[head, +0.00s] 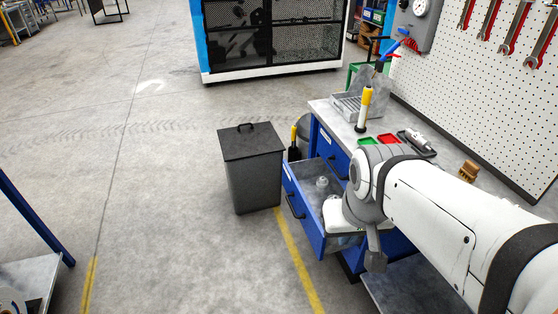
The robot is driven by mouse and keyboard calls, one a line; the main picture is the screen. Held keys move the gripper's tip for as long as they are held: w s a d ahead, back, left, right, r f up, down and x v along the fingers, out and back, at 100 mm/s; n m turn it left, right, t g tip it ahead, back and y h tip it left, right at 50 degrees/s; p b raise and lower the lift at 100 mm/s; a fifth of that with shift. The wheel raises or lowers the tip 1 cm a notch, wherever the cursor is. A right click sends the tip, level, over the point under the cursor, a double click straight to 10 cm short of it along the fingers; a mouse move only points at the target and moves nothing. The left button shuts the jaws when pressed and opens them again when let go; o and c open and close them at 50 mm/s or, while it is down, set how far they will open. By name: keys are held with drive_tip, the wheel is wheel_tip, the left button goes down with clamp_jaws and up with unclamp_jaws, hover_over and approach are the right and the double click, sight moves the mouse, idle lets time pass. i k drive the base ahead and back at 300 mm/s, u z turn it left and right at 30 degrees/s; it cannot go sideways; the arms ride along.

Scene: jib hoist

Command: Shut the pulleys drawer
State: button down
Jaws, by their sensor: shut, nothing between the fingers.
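A blue drawer (306,217) with a dark handle stands pulled out from the blue workbench (327,148), at the centre right of the head view. A small pale part (322,184) lies inside it; I cannot read a label on the drawer. My arm reaches in from the right, and its wrist hides the drawer's rear right part. My gripper (375,263) points down, shut and empty, to the right of the drawer front. I cannot tell whether it touches the drawer.
A dark lidded bin (253,170) stands on the floor just left of the open drawer. The bench top holds a yellow-topped cylinder (364,108), green and red trays (387,140) and a brown block (468,170). Open floor lies farther left.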

sight(305, 200)
drive_tip(key=u, duration=0.35)
drive_tip(key=i, duration=1)
drive_tip(key=u, duration=0.05)
